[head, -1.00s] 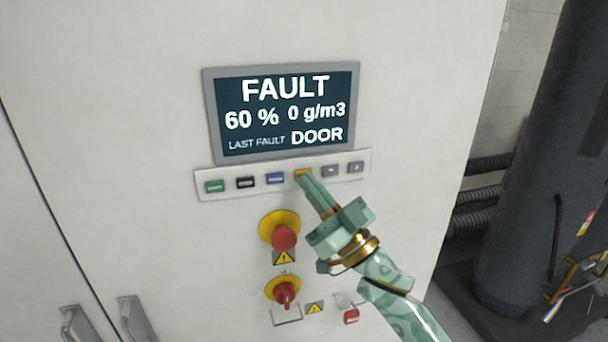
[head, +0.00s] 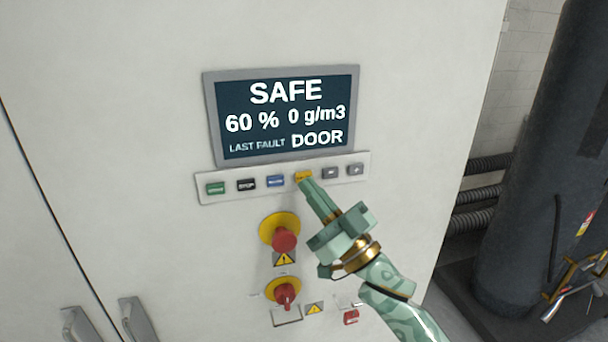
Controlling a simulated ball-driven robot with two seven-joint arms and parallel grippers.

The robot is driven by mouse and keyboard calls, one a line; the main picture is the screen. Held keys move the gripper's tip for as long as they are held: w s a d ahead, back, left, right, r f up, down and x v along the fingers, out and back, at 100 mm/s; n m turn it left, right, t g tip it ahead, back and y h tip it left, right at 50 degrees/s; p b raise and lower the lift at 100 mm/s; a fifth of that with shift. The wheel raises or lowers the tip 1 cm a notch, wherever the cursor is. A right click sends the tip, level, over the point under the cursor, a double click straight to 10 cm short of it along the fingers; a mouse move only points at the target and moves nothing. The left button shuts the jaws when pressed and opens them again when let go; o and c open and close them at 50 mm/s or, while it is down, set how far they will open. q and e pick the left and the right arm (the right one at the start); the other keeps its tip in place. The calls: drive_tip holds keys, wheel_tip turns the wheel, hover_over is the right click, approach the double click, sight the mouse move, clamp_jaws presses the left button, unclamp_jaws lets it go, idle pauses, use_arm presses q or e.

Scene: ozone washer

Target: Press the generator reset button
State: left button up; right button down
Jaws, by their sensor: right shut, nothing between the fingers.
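The yellow button (head: 303,175) sits in the button strip (head: 208,199) under the screen, between the blue button (head: 276,181) and a grey one. Its label is too small to read. My right gripper (head: 308,183) is shut and empty, its fingertips just at the lower edge of the yellow button; I cannot tell whether they touch it. The screen (head: 240,97) reads SAFE, 60 %, 0 g/m3, LAST FAULT DOOR. My left gripper is not in view.
A red mushroom button (head: 285,239) on a yellow base and a red rotary switch (head: 285,295) stick out below the strip. Cabinet door handles (head: 135,318) are at lower left. A dark cylinder (head: 530,170) with ribbed hoses stands at right.

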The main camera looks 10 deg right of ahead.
drive_tip(key=shift+s, duration=0.25)
drive_tip(key=s+p, duration=0.1)
drive_tip(key=s, duration=0.4)
drive_tip(key=shift+d+p, duration=0.1)
drive_tip(key=shift+p, duration=0.25)
idle(0.5)
